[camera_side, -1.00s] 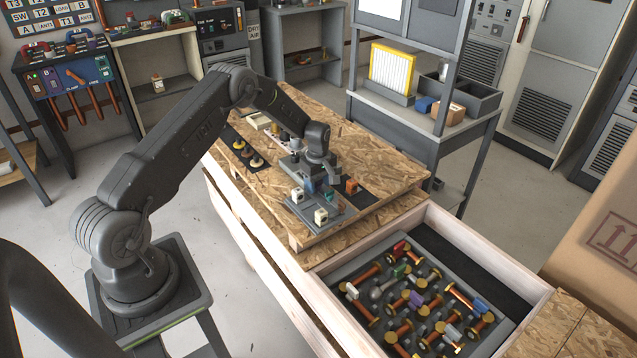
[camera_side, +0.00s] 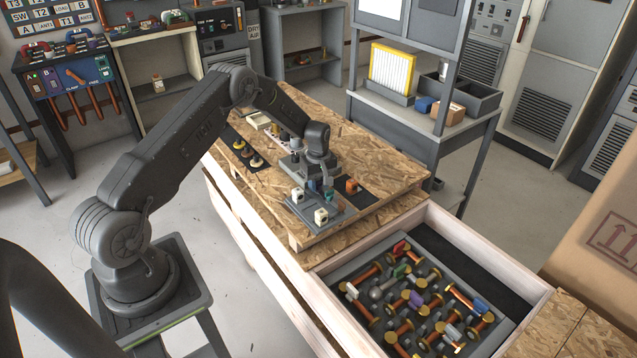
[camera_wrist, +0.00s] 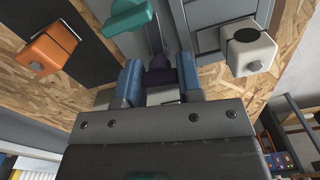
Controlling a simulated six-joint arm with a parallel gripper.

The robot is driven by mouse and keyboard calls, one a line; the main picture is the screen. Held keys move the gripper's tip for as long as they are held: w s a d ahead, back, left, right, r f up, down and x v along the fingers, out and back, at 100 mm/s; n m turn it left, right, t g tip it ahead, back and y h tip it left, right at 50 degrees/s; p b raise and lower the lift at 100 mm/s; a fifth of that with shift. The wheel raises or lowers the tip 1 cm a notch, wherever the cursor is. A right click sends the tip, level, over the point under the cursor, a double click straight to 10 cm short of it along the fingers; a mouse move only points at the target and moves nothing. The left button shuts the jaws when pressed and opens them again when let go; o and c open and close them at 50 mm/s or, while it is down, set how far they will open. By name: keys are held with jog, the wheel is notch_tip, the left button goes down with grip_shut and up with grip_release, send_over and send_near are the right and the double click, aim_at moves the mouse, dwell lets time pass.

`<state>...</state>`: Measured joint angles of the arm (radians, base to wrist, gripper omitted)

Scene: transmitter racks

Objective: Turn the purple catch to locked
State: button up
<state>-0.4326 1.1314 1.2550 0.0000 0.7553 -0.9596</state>
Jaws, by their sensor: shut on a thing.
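The purple catch (camera_wrist: 160,72) shows in the wrist view as a small dark purple piece between the two blue fingertips of my gripper (camera_wrist: 160,82). My gripper is shut on it. A grey rod runs up from the catch, and a teal handle (camera_wrist: 128,14) lies just beyond, to the left. In the side view my gripper (camera_side: 318,182) points down over the grey plate (camera_side: 304,213) on the wooden bench, and the catch is mostly hidden there. I cannot read from these frames which position the catch is in.
An orange block (camera_wrist: 48,55) and a white block (camera_wrist: 250,50) flank the gripper. Another white block (camera_side: 298,194) is close by on the plate.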

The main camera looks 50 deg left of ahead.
jog(key=m, duration=0.4)
jog(key=shift+m, duration=0.3)
jog(key=m, duration=0.3)
jog(key=shift+m, duration=0.3)
jog(key=m, duration=0.4)
jog(key=shift+m, duration=1.8)
jog(key=o, duration=0.9)
jog(key=shift+o, duration=0.2)
jog(key=shift+r, duration=0.15)
jog(key=shift+r, duration=3.9)
